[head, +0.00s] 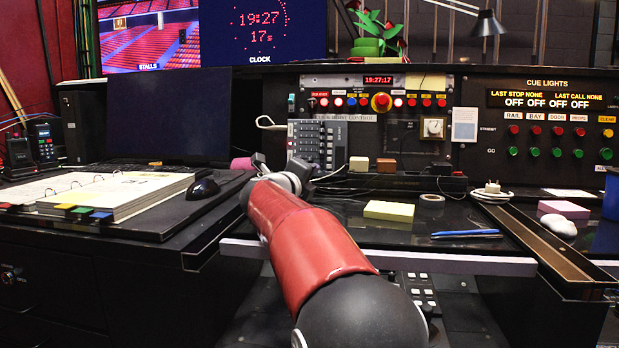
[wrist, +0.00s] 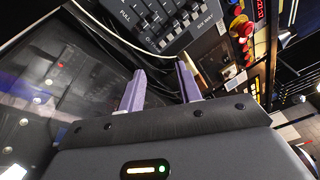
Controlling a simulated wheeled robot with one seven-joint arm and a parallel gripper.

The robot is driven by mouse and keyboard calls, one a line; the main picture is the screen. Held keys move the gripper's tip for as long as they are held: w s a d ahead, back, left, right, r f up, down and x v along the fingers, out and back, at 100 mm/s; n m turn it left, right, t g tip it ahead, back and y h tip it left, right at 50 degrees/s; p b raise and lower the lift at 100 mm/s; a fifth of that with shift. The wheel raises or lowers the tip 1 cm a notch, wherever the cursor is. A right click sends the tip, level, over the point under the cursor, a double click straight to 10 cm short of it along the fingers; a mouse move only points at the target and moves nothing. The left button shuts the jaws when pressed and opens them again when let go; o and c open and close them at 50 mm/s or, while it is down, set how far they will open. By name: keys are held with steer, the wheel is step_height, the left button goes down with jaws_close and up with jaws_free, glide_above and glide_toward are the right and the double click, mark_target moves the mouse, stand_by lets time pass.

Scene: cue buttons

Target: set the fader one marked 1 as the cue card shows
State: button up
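A grey fader box (head: 318,143) with several dark faders stands at the back of the desk. It also shows at the top of the wrist view (wrist: 172,22), with rows of small knobs and white lettering. I cannot make out which fader is marked 1, nor its setting. A white card (head: 465,124) is on the right of the console; its print is too small to read, so I cannot tell if it is the cue card. My gripper (wrist: 160,70) has two purple fingers spread apart with nothing between them. It is short of the fader box, not touching it.
A monitor (head: 178,115), open binder (head: 110,193) and mouse (head: 203,188) are left of my arm. A red stop button (head: 381,101) is on the console. A cable (wrist: 105,22) runs beside the fader box. Yellow notes (head: 389,210), tape and pens lie to the right.

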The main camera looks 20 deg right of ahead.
steer(key=m, duration=0.1)
steer(key=m+b, duration=0.1)
steer(key=w+f+m+t+y, duration=0.1)
steer(key=m, duration=0.1)
steer(key=shift+a+b, duration=0.15)
steer(key=shift+b, duration=0.2)
steer(key=shift+w+r+m+t+y+b, duration=0.15)
steer(key=shift+m+y+b, duration=0.1)
steer(key=shift+m, duration=0.35)
steer(key=shift+w+f+m+t+y+b, duration=0.1)
steer(key=shift+w+m+t+y+b, duration=0.1)
steer(key=shift+m, duration=0.4)
steer(key=m, duration=0.2)
steer(key=t+b, duration=0.1)
steer(key=shift+w+a+r+m+y, duration=0.2)
steer(key=shift+w+r+m+y, duration=0.05)
steer(key=shift+m+y, duration=0.15)
steer(key=shift+w+r+m, duration=0.2)
steer(key=shift+r+m, duration=0.05)
steer(key=shift+m, duration=0.35)
steer(key=p+x, duration=0.3)
steer(key=x, duration=0.4)
steer(key=shift+w+d, duration=0.15)
steer(key=shift+w, duration=0.1)
steer(key=shift+c, duration=0.4)
jaws_close()
